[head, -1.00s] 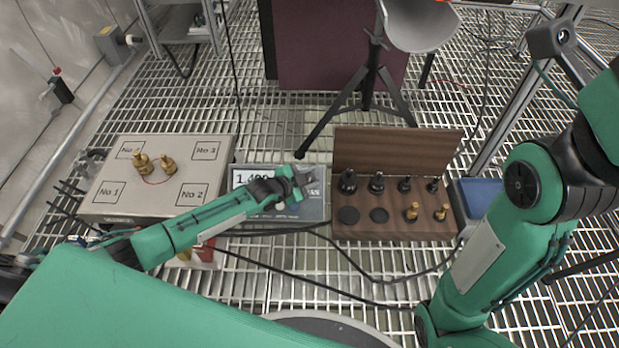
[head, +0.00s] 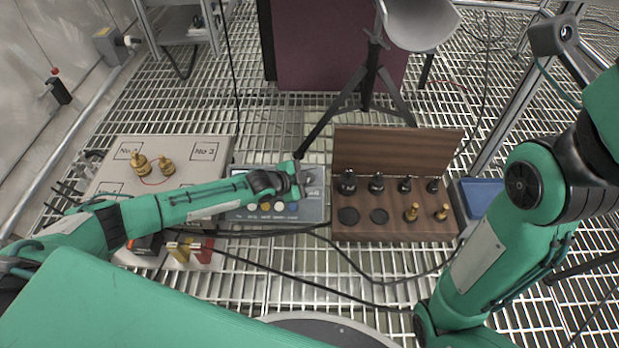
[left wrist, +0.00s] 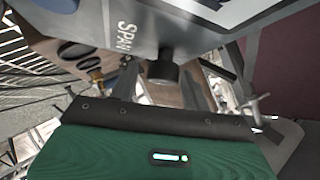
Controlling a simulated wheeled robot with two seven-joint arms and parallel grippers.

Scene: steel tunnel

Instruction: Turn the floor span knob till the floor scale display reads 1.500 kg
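The floor scale display unit (head: 315,208) is a grey-blue box with a row of coloured buttons, in the middle of the head view. My left forearm lies across it and hides the readout. My left gripper (head: 308,178) is over the unit's right end, and the knob is hidden there. In the left wrist view, the black span knob (left wrist: 162,69) sticks out of the grey panel beside the "SPAN" label (left wrist: 126,38). The open fingers stand on either side of the knob, seemingly apart from it; contact cannot be told. My right gripper is not in view.
A wooden weight box (head: 345,228) with black and brass weights stands just right of the unit. A numbered platform (head: 125,180) with two brass weights is at left. A black tripod (head: 372,75) stands behind. Cables (head: 330,278) cross the grating in front.

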